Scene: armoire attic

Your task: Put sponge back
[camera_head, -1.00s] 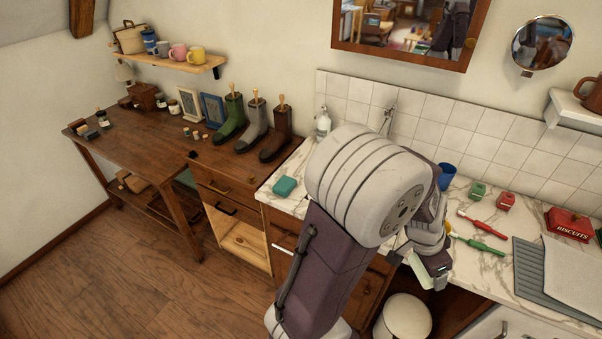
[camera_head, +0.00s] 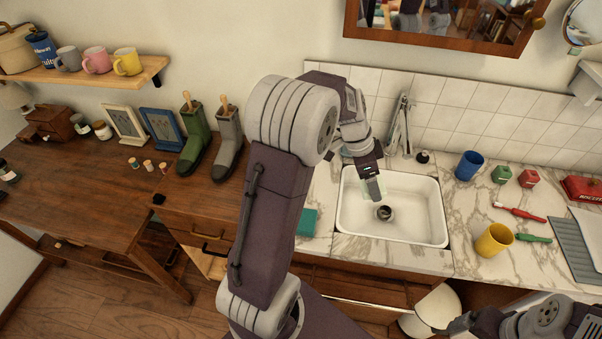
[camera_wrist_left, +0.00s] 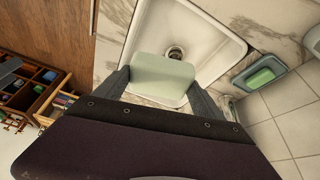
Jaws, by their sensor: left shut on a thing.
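My left gripper (camera_head: 372,182) is shut on a pale green sponge (camera_wrist_left: 164,78), a flat block with rounded corners. It holds the sponge above the white sink (camera_head: 350,222), near the drain. In the head view the sponge is partly hidden behind the gripper and looks pale. In the left wrist view a grey dish (camera_wrist_left: 237,84) with a brighter green block (camera_wrist_left: 262,75) in it is by the tiled wall, right of the sink. A teal block (camera_head: 308,222) lies on the counter left of the sink. My right gripper (camera_head: 455,326) shows dark at the bottom right; its fingers are unclear.
The faucet (camera_head: 400,128) stands behind the sink. Right of it are a blue cup (camera_head: 469,165), a yellow cup (camera_head: 494,240), a green brush (camera_head: 533,238) and a red brush (camera_head: 520,213). Boots (camera_head: 194,143) stand on the left cabinet. Marble between sink and cups is clear.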

